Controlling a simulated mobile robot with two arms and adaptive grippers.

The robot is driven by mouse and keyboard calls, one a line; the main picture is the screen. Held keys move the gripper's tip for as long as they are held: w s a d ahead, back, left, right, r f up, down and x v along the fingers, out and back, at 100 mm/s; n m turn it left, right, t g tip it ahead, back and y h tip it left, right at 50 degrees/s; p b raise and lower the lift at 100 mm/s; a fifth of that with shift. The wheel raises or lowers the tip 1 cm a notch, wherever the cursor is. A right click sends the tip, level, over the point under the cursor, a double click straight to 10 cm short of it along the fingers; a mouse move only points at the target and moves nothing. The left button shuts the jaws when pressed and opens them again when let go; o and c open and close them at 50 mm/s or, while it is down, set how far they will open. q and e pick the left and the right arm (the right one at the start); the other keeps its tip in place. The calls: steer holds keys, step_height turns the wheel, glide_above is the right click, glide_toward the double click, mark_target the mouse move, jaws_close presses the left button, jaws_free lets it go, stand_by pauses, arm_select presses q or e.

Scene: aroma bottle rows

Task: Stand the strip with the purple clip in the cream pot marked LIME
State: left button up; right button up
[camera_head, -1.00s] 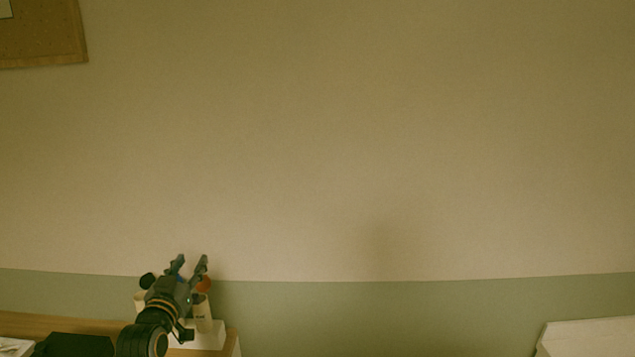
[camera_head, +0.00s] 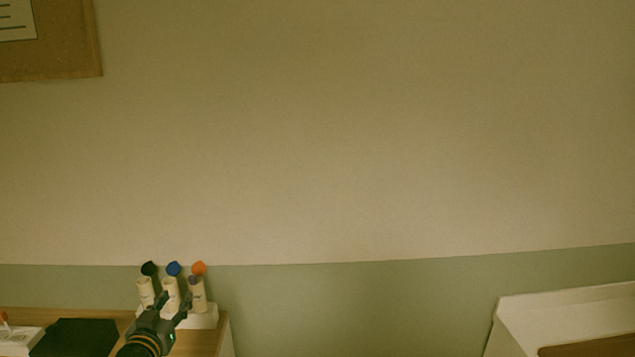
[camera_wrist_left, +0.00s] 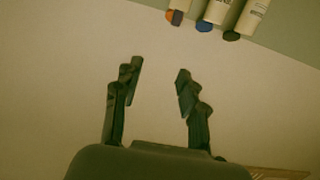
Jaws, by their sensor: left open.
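Three cream pots stand in a row in a white holder (camera_head: 205,318): the left pot (camera_head: 145,293), the middle pot (camera_head: 169,287) and the right pot (camera_head: 197,298). Their markings are too small to read. A small purple piece (camera_head: 193,280) shows at the mouth of the right pot; no strip below it can be made out. My left gripper (camera_head: 173,300) is open and empty, in front of the middle and right pots in the head view. In the left wrist view, its spread fingers (camera_wrist_left: 160,72) have nothing between them, and the pots are at the top. My right gripper is out of view.
Black (camera_head: 149,268), blue (camera_head: 173,268) and orange (camera_head: 199,267) round tops rise behind the pots. A dark flat thing (camera_head: 75,338) and a white block (camera_head: 18,341) lie left on the wooden top (camera_head: 120,315). A white-edged unit (camera_head: 520,310) stands at right.

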arm_select(q)
steer(key=s+d+f+m+g+h, duration=0.1)
steer(key=s+d+f+g, duration=0.3)
steer(key=s+f, duration=0.45)
steer(key=s+d+f+m+g, duration=0.1)
steer(key=s+d+f+g, duration=0.25)
steer(key=s+f, duration=0.5)
steer(key=s+d+f+g, duration=0.1)
steer(key=s+d+g, duration=0.15)
steer(key=s, duration=0.85)
steer(key=s+d+f+g, duration=0.1)
steer(key=s+g, duration=0.2)
steer(key=s, duration=0.7)
step_height(320, 180, down, 33)
steer(key=s+g+b, duration=0.2)
steer(key=b, duration=0.4)
steer(key=s+a+f+b, duration=0.3)
steer(key=s+f+b, duration=0.2)
steer(key=s+f, duration=1.2)
step_height(320, 180, down, 4)
steer(key=shift+g, duration=0.4)
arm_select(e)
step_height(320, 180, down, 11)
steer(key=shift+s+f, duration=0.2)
arm_select(q)
steer(key=shift+a, duration=0.1)
